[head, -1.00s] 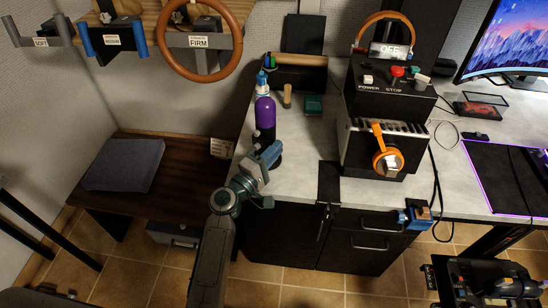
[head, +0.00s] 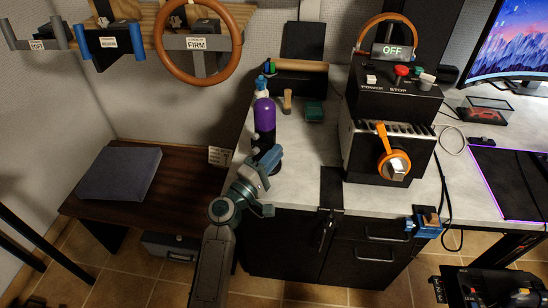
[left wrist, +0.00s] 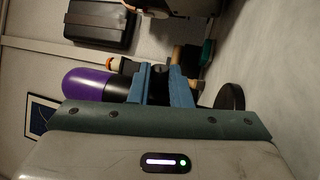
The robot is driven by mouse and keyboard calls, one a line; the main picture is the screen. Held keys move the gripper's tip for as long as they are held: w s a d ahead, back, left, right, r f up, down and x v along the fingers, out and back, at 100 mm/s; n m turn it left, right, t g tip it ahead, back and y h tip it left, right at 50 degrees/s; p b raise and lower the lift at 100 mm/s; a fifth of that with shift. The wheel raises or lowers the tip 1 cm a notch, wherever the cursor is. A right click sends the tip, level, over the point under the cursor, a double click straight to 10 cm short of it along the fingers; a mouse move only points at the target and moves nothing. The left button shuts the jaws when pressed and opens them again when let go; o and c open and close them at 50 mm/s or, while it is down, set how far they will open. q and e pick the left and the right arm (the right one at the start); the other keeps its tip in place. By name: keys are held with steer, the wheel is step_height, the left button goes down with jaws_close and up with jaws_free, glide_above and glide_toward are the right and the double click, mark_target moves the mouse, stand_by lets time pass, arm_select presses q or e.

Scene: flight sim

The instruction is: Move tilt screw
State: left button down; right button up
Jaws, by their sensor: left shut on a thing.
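My left gripper (head: 264,160) has blue fingers and is at the left front of the grey worktop. It is shut on a black part (left wrist: 161,74) below a purple rounded top (head: 264,114). In the left wrist view the purple top (left wrist: 88,83) lies left of the fingers and a black disc (left wrist: 230,97) lies to their right. The fingers hide much of the held part. I cannot tell which piece is the tilt screw. My right gripper is not in view.
A black machine with an orange handle (head: 383,140) stands right of the gripper. A small green block (head: 314,111) and a wooden piece (head: 287,102) lie behind it. A steering wheel (head: 200,40) hangs at upper left. A blue clamp (head: 425,222) sits at the front edge.

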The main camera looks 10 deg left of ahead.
arm_select(q)
steer(key=c, duration=1.3)
jaws_free()
steer(key=shift+s+a+f, duration=0.1)
steer(key=shift+s+f, duration=0.05)
steer(key=shift+b+v, duration=0.45)
steer(key=shift+v, duration=0.6)
steer(key=shift+s+a+r+b, duration=0.1)
steer(key=shift+s+a+b, duration=0.2)
steer(key=shift+s+a, duration=0.95)
steer(key=shift+s+a+r+b, duration=0.1)
steer(key=shift+s+a+b, duration=0.4)
steer(key=shift+s, duration=1.35)
steer(key=shift+s+a+r+b, duration=0.1)
steer(key=shift+s+a, duration=1)
steer(key=shift+s, duration=0.45)
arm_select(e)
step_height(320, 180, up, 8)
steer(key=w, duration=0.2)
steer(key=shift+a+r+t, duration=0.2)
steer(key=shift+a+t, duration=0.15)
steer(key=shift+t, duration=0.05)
arm_select(q)
steer(key=shift+c, duration=0.2)
